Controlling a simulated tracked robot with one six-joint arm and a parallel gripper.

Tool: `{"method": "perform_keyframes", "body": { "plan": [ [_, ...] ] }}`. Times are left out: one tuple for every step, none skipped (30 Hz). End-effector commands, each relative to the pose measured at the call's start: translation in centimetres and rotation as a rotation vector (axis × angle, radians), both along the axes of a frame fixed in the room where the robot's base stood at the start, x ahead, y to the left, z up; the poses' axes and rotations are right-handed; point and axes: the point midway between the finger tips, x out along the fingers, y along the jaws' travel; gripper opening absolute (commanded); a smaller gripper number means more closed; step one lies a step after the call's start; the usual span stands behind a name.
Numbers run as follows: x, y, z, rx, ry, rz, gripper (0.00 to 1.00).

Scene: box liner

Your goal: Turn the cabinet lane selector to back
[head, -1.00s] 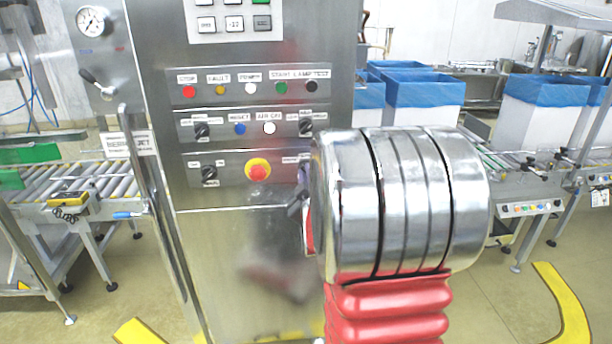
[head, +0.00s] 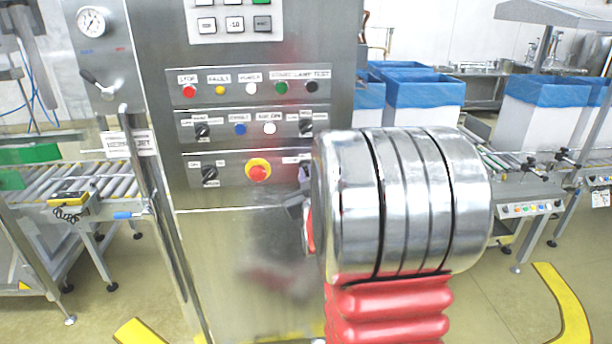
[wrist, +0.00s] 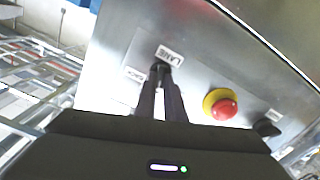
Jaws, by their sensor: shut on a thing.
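The lane selector (wrist: 160,74) is a small dark knob on the cabinet's metal panel, beside a white label reading LANE (wrist: 170,54). My gripper (wrist: 162,70) is shut on it, with both dark fingertips at the knob in the wrist view. The fingers hide most of the knob, so its exact pointing direction is unclear. A second small label (wrist: 134,75) sits to the left of the fingers. In the head view my arm covers much of the right end of the lowest control row, where my gripper (head: 303,180) meets the cabinet (head: 240,250).
A red emergency stop on a yellow ring (head: 258,171) is close beside my gripper, also in the wrist view (wrist: 222,106). Another black knob (head: 210,174) is further left. Buttons and knobs fill the rows above. Roller conveyors (head: 60,180) and blue-lined boxes (head: 425,92) flank the cabinet.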

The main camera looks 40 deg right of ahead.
Motion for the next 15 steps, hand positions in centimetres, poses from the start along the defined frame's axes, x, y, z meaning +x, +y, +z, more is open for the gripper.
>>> {"method": "perform_keyframes", "body": {
  "plan": [
    [0.04, 0.21, -0.42, 0.040, -0.016, 0.005, 0.00],
    [0.03, 0.20, -0.43, 0.064, -0.032, 0.005, 0.00],
    [0.02, 0.18, -0.43, 0.095, -0.053, 0.004, 0.00],
    [0.00, 0.18, -0.43, 0.119, -0.069, 0.004, 0.00],
    [0.00, 0.17, -0.43, 0.143, -0.085, 0.004, 0.00],
    [-0.01, 0.16, -0.44, 0.174, -0.106, 0.004, 0.00],
    [-0.02, 0.15, -0.45, 0.197, -0.122, 0.004, 0.00],
    [-0.02, 0.14, -0.45, 0.221, -0.139, 0.004, 0.00],
    [-0.04, 0.12, -0.45, 0.253, -0.159, 0.004, 0.00],
    [-0.04, 0.12, -0.47, 0.276, -0.175, 0.004, 0.00],
    [-0.05, 0.10, -0.47, 0.300, -0.192, 0.004, 0.00],
    [-0.07, 0.09, -0.48, 0.332, -0.213, 0.003, 0.00],
    [-0.07, 0.09, -0.49, 0.355, -0.229, 0.003, 0.00],
    [-0.08, 0.08, -0.50, 0.379, -0.245, 0.003, 0.00],
    [-0.09, 0.07, -0.50, 0.410, -0.266, 0.003, 0.00]
  ]
}}
